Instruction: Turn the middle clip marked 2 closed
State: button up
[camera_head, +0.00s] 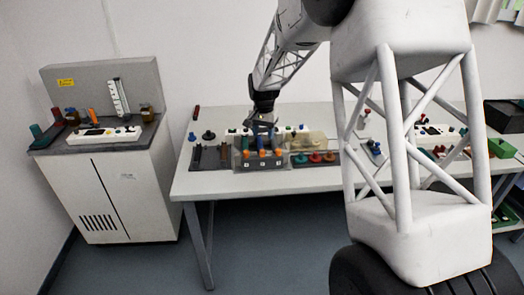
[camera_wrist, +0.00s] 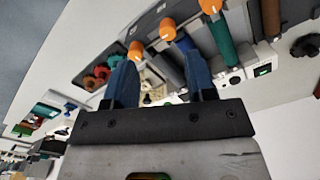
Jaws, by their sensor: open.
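The grey block (camera_head: 240,164) on the table carries a row of three orange clips on its front, with small white labels below. The middle clip (camera_head: 262,153) also shows in the wrist view (camera_wrist: 168,28), between two other orange clips. The label digits are too small to read surely. My gripper (camera_head: 262,127) is above and just behind the block, pointing down. In the wrist view my gripper (camera_wrist: 155,52) has its two blue fingers apart with nothing held between them. One fingertip appears close to the middle clip; I cannot tell whether it touches.
Red and dark round knobs (camera_head: 315,157) lie on a dark tray right of the block. A dark mat with brown pieces (camera_head: 225,153) is to its left. Low white devices stand behind. The table's front strip (camera_head: 250,185) is clear. A separate cabinet (camera_head: 110,190) stands left.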

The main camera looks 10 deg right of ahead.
aim_at(262, 150)
jog(key=shift+w+a+f, duration=0.2)
jog(key=shift+w+f, duration=0.45)
jog(key=shift+w, duration=0.05)
jog(key=shift+f, duration=0.1)
jog(key=shift+f, duration=3.8)
jog(key=c, duration=0.9)
